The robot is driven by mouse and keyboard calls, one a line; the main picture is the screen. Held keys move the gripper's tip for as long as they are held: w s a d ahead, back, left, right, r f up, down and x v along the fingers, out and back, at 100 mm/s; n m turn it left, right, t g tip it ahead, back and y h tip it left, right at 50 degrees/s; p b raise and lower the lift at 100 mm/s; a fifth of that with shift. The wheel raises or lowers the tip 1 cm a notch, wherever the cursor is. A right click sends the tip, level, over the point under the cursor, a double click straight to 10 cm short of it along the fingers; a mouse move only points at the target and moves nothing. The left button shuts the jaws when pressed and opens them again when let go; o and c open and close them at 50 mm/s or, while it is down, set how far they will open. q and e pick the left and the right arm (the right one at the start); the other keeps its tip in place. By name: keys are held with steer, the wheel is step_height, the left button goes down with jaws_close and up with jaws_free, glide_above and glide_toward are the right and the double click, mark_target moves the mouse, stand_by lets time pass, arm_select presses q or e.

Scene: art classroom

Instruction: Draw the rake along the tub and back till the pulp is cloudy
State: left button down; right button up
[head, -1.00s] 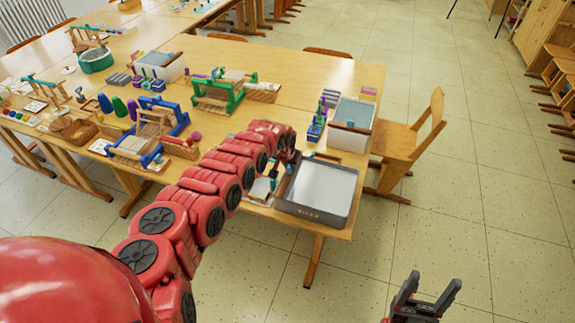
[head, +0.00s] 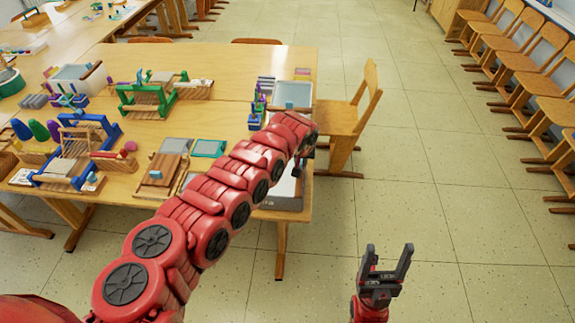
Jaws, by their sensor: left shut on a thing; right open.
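The grey tub (head: 290,202) with pale pulp stands at the front right corner of the near table. My red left arm covers much of it. My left gripper (head: 298,167) is over the tub, small and dark at the end of that arm. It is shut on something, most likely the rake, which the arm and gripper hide. How cloudy the pulp is cannot be told. My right gripper (head: 389,252) is open and empty, low over the floor to the right of the table.
A second tub (head: 292,94) stands behind the arm on the table. A wooden chair (head: 347,118) is at the table's right end. Wooden boards (head: 160,176), a blue loom frame (head: 100,125) and a green one (head: 150,98) stand to the left.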

arm_select(q)
steer(key=shift+d, duration=0.25)
steer(key=c, duration=0.8)
jaws_free()
steer(key=shift+d, duration=0.15)
steer(key=shift+c, duration=0.2)
steer(key=shift+s+a+r, duration=0.1)
steer(key=shift+a+r, duration=0.1)
steer(key=shift+r, duration=0.25)
steer(key=b+v, duration=0.4)
steer(key=v, duration=1.2)
steer(key=shift+r, duration=0.2)
steer(key=shift+s+d, duration=0.1)
steer(key=shift+d, duration=0.05)
